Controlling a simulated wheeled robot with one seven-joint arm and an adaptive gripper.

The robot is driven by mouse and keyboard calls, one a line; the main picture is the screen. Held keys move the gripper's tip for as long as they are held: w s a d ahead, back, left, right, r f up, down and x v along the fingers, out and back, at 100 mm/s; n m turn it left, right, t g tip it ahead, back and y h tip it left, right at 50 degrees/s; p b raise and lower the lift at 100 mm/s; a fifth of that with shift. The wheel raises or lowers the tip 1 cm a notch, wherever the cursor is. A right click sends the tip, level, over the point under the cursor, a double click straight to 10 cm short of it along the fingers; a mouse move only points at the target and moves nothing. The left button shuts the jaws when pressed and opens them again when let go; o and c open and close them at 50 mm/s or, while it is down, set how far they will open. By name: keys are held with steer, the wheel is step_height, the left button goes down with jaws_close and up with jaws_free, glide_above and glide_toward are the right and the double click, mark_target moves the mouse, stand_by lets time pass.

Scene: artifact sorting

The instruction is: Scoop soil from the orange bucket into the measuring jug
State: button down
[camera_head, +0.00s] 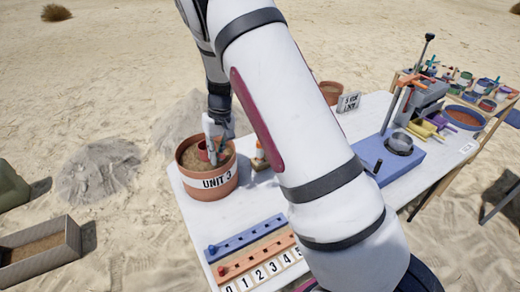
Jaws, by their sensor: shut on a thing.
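The orange bucket (207,194), labelled "UNIT 3", stands at the left end of the white table and holds brown soil (193,157). My gripper (213,143) reaches down over the bucket, shut on a small red tool (203,151) that looks like a scoop. The tool is at the soil surface inside the rim; how deep it sits and whether it holds soil cannot be told. My arm hides the middle of the table.
Blue and orange peg strips (247,239) and number tiles (258,273) lie at the table's front. Another orange pot (331,91) and a sign (349,102) stand behind my arm. A second table (478,138) holds several pots.

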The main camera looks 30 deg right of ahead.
stand_by(0.6)
steer(key=w+a+r+m+t+y+b, duration=0.1)
steer(key=w+a+r+m+b, duration=0.15)
steer(key=w+a+m, duration=0.4)
steer(key=w+a+r+m+t+b, duration=0.1)
steer(key=w+a+m+b, duration=0.25)
steer(key=w+m, duration=0.65)
steer(key=shift+s+d+f+m+y+b, duration=1.2)
steer(key=shift+d+f+b, duration=2.2)
steer(key=shift+f, duration=2.8)
steer(key=a+r+h+p, duration=0.4)
steer(key=r+h+p, duration=0.1)
steer(key=r+p, duration=0.2)
steer(key=shift+a+r+p, duration=0.2)
steer(key=shift+r+p, duration=0.15)
steer(key=shift+r, duration=0.5)
